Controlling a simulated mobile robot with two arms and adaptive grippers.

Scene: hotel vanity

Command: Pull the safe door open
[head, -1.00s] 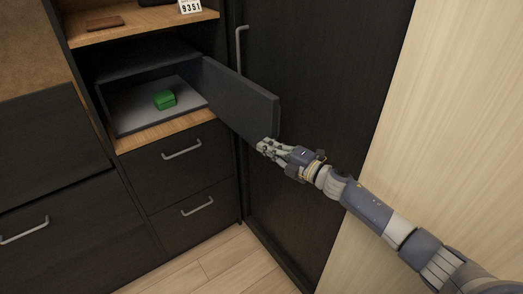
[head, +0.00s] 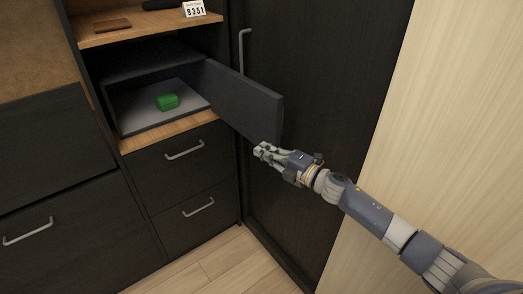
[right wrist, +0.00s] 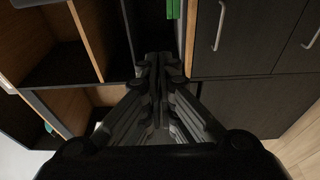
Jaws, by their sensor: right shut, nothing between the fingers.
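The dark grey safe (head: 112,107) sits in a cabinet niche at the upper left of the head view. Its door (head: 243,100) stands wide open, swung out to the right towards the tall dark cabinet door. A small green box (head: 167,102) lies on the safe's light floor. My right gripper (head: 260,151) is shut and empty at the lower outer edge of the safe door; I cannot tell whether it touches it. In the right wrist view its fingers (right wrist: 155,70) are together. My left gripper is not in view.
A tall dark cabinet door (head: 310,120) with a long handle (head: 242,50) stands behind the safe door. Drawers with handles (head: 185,150) are below the safe. A shelf above holds a brown wallet-like item (head: 113,26) and a card reading 9351 (head: 194,9).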

